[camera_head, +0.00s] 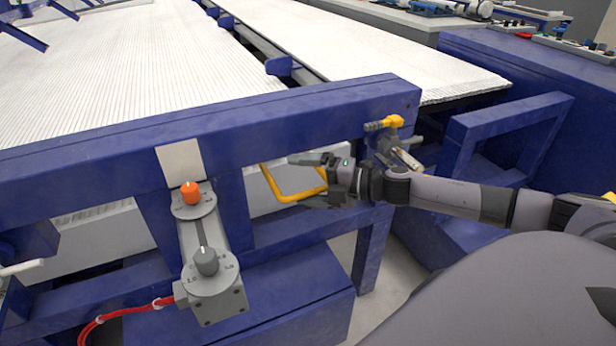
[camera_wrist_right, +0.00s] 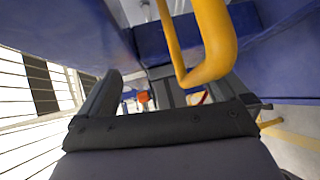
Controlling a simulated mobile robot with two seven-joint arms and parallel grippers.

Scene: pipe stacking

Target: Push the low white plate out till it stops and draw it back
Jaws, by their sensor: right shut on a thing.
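The low white plate (camera_head: 258,199) shows partly behind the blue frame, under the upper beam. A yellow bar handle (camera_head: 287,198) stands out from its front. My right gripper (camera_head: 314,181) reaches in from the right and is shut on the right part of this handle. In the right wrist view the yellow handle (camera_wrist_right: 207,40) comes down in front of the dark fingers; the exact contact is partly hidden. Much of the plate is hidden by the frame and my arm. My left gripper is not in view.
A blue beam (camera_head: 120,140) runs above the handle. A grey cylinder unit (camera_head: 213,290) with an orange knob (camera_head: 191,194) and red cables stands left of it. A yellow-capped fitting (camera_head: 391,122) sits just above my right wrist. White pipes (camera_head: 120,60) cover the tables behind.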

